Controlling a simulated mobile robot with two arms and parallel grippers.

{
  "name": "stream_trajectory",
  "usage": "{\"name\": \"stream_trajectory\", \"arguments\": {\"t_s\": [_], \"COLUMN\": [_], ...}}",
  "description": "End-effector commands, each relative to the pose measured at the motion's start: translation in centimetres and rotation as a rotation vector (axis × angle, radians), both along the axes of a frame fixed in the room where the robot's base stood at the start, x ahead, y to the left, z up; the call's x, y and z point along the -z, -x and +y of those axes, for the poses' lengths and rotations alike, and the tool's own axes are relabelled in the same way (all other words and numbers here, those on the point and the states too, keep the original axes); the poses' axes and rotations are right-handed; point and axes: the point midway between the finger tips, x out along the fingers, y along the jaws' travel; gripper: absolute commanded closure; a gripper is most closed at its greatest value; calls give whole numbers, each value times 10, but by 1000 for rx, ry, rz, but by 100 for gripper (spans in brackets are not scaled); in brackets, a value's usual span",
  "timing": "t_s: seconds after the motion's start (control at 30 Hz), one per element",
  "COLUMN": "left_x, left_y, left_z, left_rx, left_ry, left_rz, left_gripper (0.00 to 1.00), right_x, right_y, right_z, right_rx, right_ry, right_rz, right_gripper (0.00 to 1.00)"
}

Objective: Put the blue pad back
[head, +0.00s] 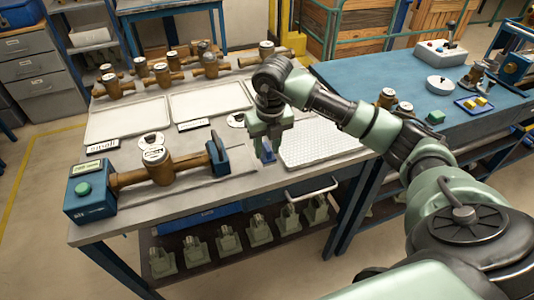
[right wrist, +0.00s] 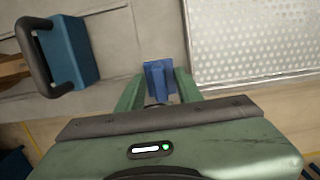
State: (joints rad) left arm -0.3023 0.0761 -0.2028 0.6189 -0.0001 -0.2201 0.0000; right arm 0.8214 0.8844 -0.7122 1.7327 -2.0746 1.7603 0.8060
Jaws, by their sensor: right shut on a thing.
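The blue pad (head: 267,158) is a small blue block between the fingers of my right gripper (head: 266,150). In the right wrist view, the blue pad (right wrist: 158,80) sits between the two green fingertips of the right gripper (right wrist: 158,92). The gripper is shut on it and points down over the front part of the grey bench, left of the perforated metal sheet (head: 318,143). I cannot tell whether the pad touches the bench top. My left gripper is not in view.
Left of the pad is a test rig with a blue end block (head: 217,152), a brass meter (head: 157,170) and a blue box with a green button (head: 90,190). Brass meters and white trays (head: 125,121) are behind. A blue table (head: 385,75) is at right.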

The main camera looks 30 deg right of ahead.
Motion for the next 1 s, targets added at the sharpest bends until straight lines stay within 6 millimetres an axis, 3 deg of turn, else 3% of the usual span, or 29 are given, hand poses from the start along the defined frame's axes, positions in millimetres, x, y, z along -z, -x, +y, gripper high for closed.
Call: {"name": "stream_trajectory", "arguments": {"t_s": [0.2, 0.6, 0.63, 0.7, 1.0], "left_x": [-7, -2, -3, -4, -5], "left_y": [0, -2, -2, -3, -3], "left_z": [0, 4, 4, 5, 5], "left_rx": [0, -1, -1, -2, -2], "left_ry": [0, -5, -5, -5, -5], "left_rz": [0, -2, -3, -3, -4], "left_gripper": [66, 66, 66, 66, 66], "right_x": [29, 36, 35, 34, 33], "right_y": [0, 0, 0, 0, 0], "right_z": [0, 0, 0, 0, 0], "right_rx": [1, 0, 0, 0, 0], "right_ry": [-2, -1, -1, -1, -1], "right_rz": [2, 1, 0, 1, 1], "right_gripper": [100, 100, 59, 43, 43]}}
